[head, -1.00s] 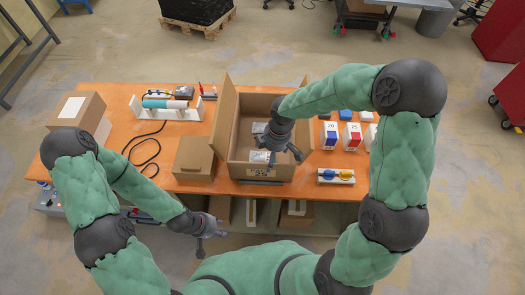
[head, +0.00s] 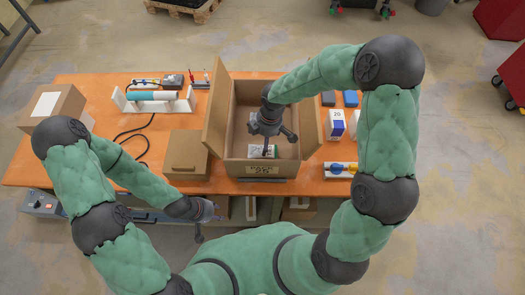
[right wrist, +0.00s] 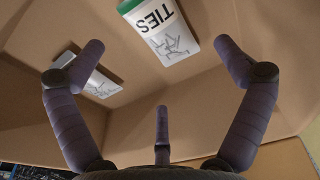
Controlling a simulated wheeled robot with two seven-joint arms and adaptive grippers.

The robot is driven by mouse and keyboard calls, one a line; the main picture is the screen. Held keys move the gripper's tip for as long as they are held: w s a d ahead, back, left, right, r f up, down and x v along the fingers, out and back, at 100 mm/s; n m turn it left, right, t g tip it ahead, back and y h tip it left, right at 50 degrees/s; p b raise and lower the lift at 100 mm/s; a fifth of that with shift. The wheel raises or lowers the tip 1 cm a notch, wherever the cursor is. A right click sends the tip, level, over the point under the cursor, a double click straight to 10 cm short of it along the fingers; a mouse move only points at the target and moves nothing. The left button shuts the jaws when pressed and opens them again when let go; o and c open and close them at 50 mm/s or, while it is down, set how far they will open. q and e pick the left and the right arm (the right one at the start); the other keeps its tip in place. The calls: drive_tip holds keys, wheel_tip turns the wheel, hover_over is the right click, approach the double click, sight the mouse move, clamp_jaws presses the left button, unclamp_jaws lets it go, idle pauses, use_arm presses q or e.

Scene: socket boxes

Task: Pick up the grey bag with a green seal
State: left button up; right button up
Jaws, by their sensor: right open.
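A pale grey bag with a green seal and the word "TIES" (right wrist: 165,32) lies on the floor of an open cardboard box (head: 221,116). In the head view the bag (head: 271,152) shows partly below my right gripper (head: 270,136). My right gripper is inside the box, above the bag, open and empty. In the right wrist view its fingers (right wrist: 160,95) are spread, and the bag lies beyond them at the top. A second pale bag (right wrist: 97,84) lies beside it, partly behind a finger. My left gripper (head: 208,222) is open and empty in front of the table edge.
The box walls and raised flaps stand close around my right gripper. Left of it are a closed carton (head: 186,154) and a white rack with a blue-green cylinder (head: 152,96).

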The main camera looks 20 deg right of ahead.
drive_tip(key=shift+w+a+f+b, duration=0.1)
drive_tip(key=shift+f+b, duration=0.2)
drive_tip(key=shift+f, duration=1.15)
drive_tip(key=shift+w+a+f+b, duration=0.1)
drive_tip(key=shift+f+b, duration=0.2)
drive_tip(key=shift+f, duration=1.1)
drive_tip(key=shift+c, duration=0.3)
drive_tip(key=c, duration=1.2)
